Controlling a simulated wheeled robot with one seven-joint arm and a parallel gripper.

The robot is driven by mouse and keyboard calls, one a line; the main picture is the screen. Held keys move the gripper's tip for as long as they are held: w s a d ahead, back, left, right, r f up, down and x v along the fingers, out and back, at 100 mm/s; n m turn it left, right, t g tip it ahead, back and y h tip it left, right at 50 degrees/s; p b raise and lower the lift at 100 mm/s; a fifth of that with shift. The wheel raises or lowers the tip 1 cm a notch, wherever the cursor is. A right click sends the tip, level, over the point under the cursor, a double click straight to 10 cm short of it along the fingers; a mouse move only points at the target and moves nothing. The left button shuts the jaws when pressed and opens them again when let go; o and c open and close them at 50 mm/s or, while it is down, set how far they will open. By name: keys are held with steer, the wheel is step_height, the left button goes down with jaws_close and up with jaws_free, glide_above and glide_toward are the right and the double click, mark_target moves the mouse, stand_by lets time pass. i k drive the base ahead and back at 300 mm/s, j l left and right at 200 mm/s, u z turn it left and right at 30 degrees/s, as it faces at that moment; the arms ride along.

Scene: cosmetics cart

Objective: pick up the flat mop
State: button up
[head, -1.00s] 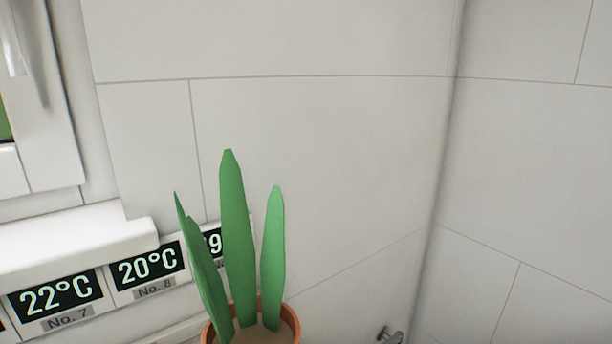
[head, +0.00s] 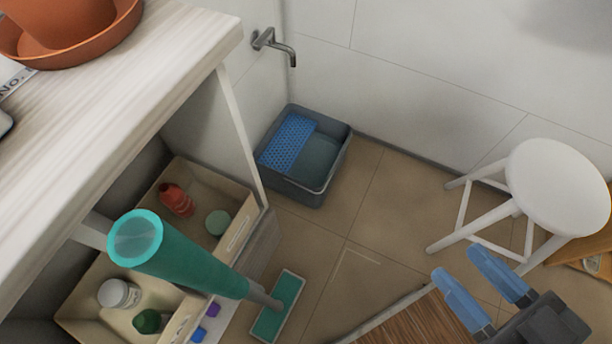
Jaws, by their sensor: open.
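The flat mop has a thick teal handle (head: 190,262) whose hollow-looking round top faces the camera in the head view. The handle slants down to a flat teal mop head (head: 278,306) with a pale rim on the floor, left of the middle. My gripper (head: 483,283) is at the lower right, with two blue fingers apart and nothing between them. It is well to the right of the mop and not touching it.
A cart or counter (head: 150,75) with drawers (head: 245,190) holding bottles and jars stands at left. A grey bucket (head: 318,190) with a blue grid sits in the corner under a tap (head: 272,42). A white stool (head: 560,185) stands at right. Tiled floor (head: 385,215) between is clear.

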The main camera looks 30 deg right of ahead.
mark_target(140, 241)
steer(key=k+u, duration=0.7)
steer(key=i, duration=0.05)
